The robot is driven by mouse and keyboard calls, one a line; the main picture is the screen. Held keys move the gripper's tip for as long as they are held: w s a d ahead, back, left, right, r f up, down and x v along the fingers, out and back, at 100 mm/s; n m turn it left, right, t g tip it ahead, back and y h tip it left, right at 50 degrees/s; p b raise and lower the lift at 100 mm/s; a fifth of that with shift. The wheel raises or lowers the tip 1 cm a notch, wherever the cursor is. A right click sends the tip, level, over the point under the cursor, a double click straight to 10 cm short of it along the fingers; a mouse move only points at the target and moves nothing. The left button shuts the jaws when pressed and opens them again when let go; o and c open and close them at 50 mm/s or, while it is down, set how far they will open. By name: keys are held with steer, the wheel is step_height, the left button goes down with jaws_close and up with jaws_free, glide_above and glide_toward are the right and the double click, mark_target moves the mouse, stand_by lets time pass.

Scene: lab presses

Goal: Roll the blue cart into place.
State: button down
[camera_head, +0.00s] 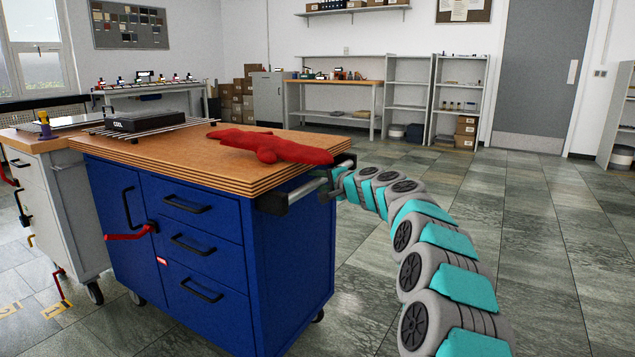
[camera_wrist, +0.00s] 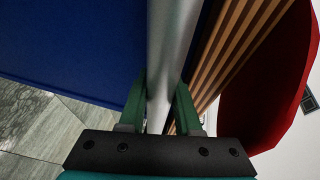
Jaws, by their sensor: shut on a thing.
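The blue cart (camera_head: 205,255) has a wooden top, drawers with black handles and a push bar (camera_head: 308,190) on its right end. It stands on casters on the tiled floor, close beside a grey cart (camera_head: 65,200) on its left. My gripper (camera_wrist: 162,100) is shut on the push bar, which shows in the wrist view as a grey metal tube (camera_wrist: 172,45) between the green fingers. In the head view my arm reaches the bar from the right, and the fingertips are mostly hidden there.
A red cloth (camera_head: 268,145) and a black device on rails (camera_head: 140,120) lie on the cart top. A red lever (camera_head: 130,235) sticks out from its front. Yellow floor markings (camera_head: 55,310) show at lower left. Shelves (camera_head: 405,95) line the back wall. The floor at right is clear.

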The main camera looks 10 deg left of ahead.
steer(key=shift+d+r, duration=0.3)
steer(key=shift+r, duration=0.15)
steer(key=c, duration=1)
jaws_free()
steer(key=shift+d+r, duration=0.1)
steer(key=shift+d, duration=0.05)
steer(key=shift+o, duration=0.5)
steer(key=shift+d, duration=0.1)
steer(key=shift+d+f, duration=0.15)
steer(key=shift+f, duration=0.05)
steer(key=shift+b+v, duration=0.45)
steer(key=shift+v, duration=3.25)
steer(key=shift+s, duration=0.1)
